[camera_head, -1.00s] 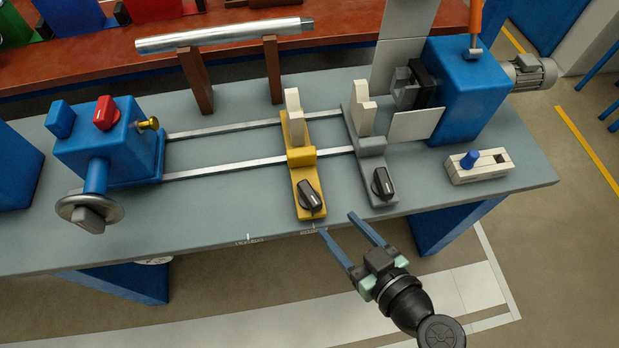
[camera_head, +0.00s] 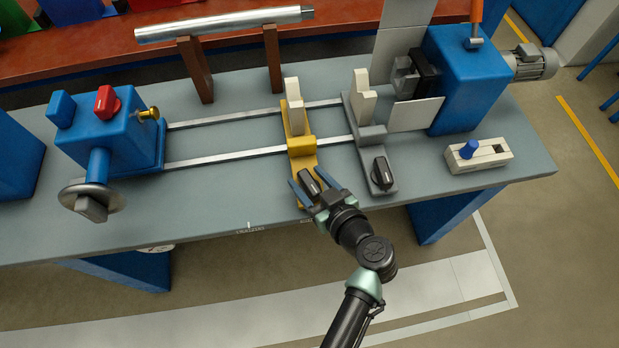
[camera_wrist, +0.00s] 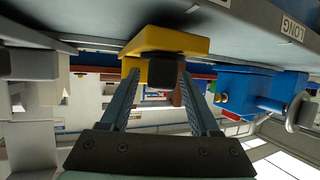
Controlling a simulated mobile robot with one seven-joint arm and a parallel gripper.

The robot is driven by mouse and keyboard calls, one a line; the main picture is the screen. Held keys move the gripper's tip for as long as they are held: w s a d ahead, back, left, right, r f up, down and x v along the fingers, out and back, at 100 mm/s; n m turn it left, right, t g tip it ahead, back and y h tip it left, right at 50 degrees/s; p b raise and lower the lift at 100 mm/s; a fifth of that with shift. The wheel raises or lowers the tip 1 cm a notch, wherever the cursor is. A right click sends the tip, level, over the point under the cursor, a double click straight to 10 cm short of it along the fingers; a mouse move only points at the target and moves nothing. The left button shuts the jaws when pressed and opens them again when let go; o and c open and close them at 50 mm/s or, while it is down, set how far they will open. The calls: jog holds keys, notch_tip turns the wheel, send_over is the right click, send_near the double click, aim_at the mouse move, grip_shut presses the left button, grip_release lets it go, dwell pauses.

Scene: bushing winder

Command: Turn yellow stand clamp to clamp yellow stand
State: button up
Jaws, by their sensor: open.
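The yellow stand (camera_head: 297,148) sits across the two rails of the grey bench. Its clamp, a black knob (camera_head: 309,183), is at the stand's near end. My gripper (camera_head: 306,180) is open, with one finger on each side of the black knob in the head view. In the wrist view the yellow stand (camera_wrist: 168,44) appears upside down, and the black knob (camera_wrist: 161,75) lies between the far ends of the open fingers (camera_wrist: 158,95). I cannot tell whether the fingers touch the knob.
A grey stand (camera_head: 369,138) with its own black knob (camera_head: 382,173) is close on the right. The blue headstock (camera_head: 465,80) and a white switch box (camera_head: 478,155) are further right. The blue unit with a handwheel (camera_head: 92,200) is at the left. The bench between is clear.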

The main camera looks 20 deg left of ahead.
grip_shut()
dwell(0.3)
jog(key=shift+s+a+f+m+t+h, duration=0.15)
jog(key=shift+m+t+h, duration=0.25)
jog(key=shift+m+t, duration=0.2)
jog(key=shift+m+t+h, duration=1.1)
jog(key=shift+m+h, duration=0.3)
jog(key=shift+m, duration=0.1)
grip_release()
